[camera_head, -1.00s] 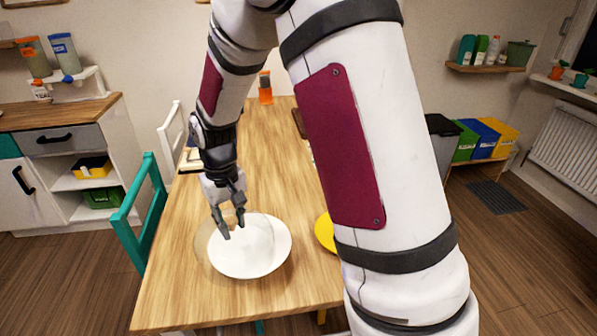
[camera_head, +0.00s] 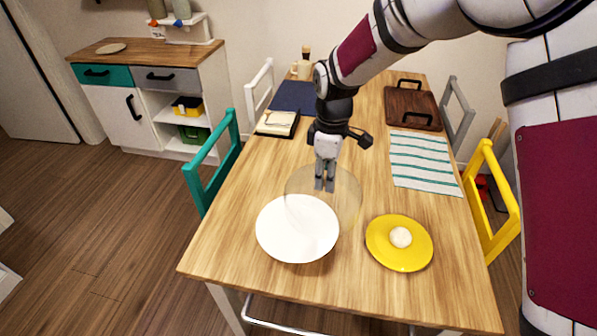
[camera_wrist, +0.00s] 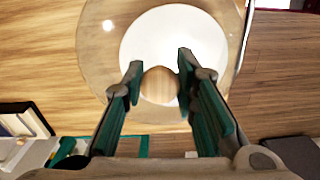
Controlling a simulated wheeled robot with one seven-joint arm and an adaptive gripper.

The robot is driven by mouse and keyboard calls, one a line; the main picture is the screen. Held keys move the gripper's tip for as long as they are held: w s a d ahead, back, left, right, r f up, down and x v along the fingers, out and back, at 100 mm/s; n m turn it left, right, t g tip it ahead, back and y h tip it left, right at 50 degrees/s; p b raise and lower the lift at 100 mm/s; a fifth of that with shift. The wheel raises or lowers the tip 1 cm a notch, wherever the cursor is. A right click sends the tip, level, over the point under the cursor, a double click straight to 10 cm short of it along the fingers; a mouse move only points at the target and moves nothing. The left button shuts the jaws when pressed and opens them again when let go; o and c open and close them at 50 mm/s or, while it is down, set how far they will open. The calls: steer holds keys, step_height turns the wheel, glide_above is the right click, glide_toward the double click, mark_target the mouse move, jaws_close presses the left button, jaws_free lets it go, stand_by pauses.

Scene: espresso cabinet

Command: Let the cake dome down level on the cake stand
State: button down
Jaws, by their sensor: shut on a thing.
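The clear cake dome (camera_head: 347,207) hangs from my gripper (camera_head: 325,188) in the head view. The white round cake stand (camera_head: 290,235) stands on the table, in front and to the left of the dome in the picture. The dome overlaps only its back right part; the height of the gap between them is hard to tell. In the wrist view my gripper (camera_wrist: 158,75) is shut on the dome's round wooden knob (camera_wrist: 159,87). The dome's rim (camera_wrist: 92,60) shows as a faint ring, off-centre around the white stand (camera_wrist: 150,35).
A yellow dish (camera_head: 397,257) with a white ball-shaped thing lies right of the stand. Chairs stand along both sides. The table's front edge is clear.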

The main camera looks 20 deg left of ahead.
mark_target(299, 187)
steer(key=s+a+n, duration=0.1)
steer(key=a, duration=0.1)
steer(key=a+n, duration=0.1)
steer(key=a, duration=0.1)
steer(key=s+a+n, duration=0.1)
steer(key=a+n, duration=0.1)
steer(key=shift+s+a+r+p, duration=0.2)
steer(key=shift+s+r+p, duration=0.15)
steer(key=shift+r, duration=0.05)
steer(key=shift+d+f, duration=0.1)
steer(key=shift+d, duration=0.15)
steer(key=shift+f+b, duration=1.3)
steer(key=shift+f, duration=1.3)
steer(key=shift+f+b, duration=0.8)
steer(key=shift+f, duration=0.05)
stand_by(2.1)
steer(key=c, duration=1.2)
jaws_free()
steer(key=shift+o, duration=0.2)
steer(key=o, duration=0.5)
